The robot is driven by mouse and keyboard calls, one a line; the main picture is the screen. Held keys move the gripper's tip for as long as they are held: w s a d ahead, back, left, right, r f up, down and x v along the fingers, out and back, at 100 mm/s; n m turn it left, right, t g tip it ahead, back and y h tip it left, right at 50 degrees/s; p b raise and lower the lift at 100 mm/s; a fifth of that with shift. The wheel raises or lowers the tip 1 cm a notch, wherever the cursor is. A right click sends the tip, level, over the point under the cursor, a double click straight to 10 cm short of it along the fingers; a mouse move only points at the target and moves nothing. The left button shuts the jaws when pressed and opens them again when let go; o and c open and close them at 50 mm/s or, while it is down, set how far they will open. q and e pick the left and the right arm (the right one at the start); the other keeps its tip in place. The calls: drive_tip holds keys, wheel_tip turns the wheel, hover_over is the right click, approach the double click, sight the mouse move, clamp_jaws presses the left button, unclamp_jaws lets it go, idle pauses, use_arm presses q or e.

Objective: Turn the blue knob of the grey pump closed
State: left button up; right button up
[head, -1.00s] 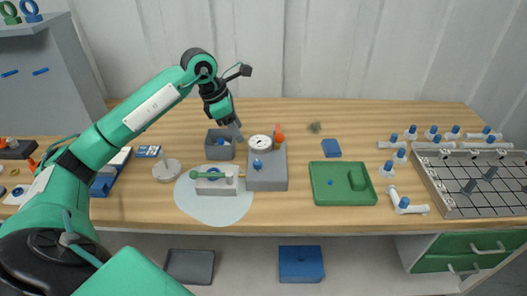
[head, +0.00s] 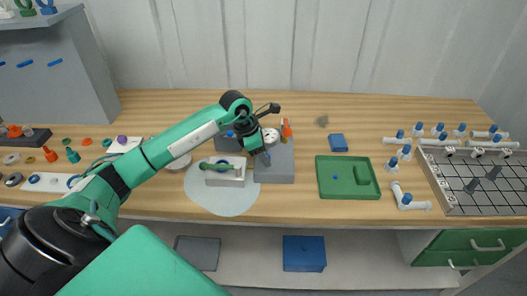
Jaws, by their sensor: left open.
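The grey pump (head: 276,174) stands on the wooden table, left of the green tray. Its round white gauge (head: 271,135) shows just right of my left gripper, and an orange part (head: 287,131) stands at its back. My left gripper (head: 263,157) reaches down over the pump's front upper part, where the blue knob was visible before. The knob is now hidden behind the gripper. The fingers are open; I cannot tell whether they touch the knob or are around it. My right gripper is not in view.
A white block with a green-handled tool (head: 220,169) lies on a pale round mat (head: 206,205) left of the pump. A green tray (head: 326,190) and a blue block (head: 338,143) are to the right. A grid rack (head: 478,208) stands far right. Table between pump and tray is clear.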

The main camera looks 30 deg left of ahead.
use_arm(q)
drive_tip(key=shift+c, duration=0.2)
drive_tip(key=c, duration=1)
drive_tip(key=shift+o, duration=0.2)
drive_tip(key=shift+f+b, duration=0.1)
drive_tip(key=shift+b, duration=0.3)
drive_tip(key=m+g+h+b, duration=0.1)
drive_tip(key=m+b, duration=0.2)
drive_tip(key=shift+w+a+b, duration=0.1)
drive_tip(key=shift+w+b, duration=0.05)
drive_tip(key=shift+b, duration=0.2)
drive_tip(key=shift+m, duration=0.8)
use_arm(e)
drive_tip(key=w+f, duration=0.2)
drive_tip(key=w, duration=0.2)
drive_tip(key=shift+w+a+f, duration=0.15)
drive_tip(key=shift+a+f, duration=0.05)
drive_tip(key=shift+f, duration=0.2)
use_arm(q)
drive_tip(key=shift+g, duration=0.3)
drive_tip(key=o, duration=1)
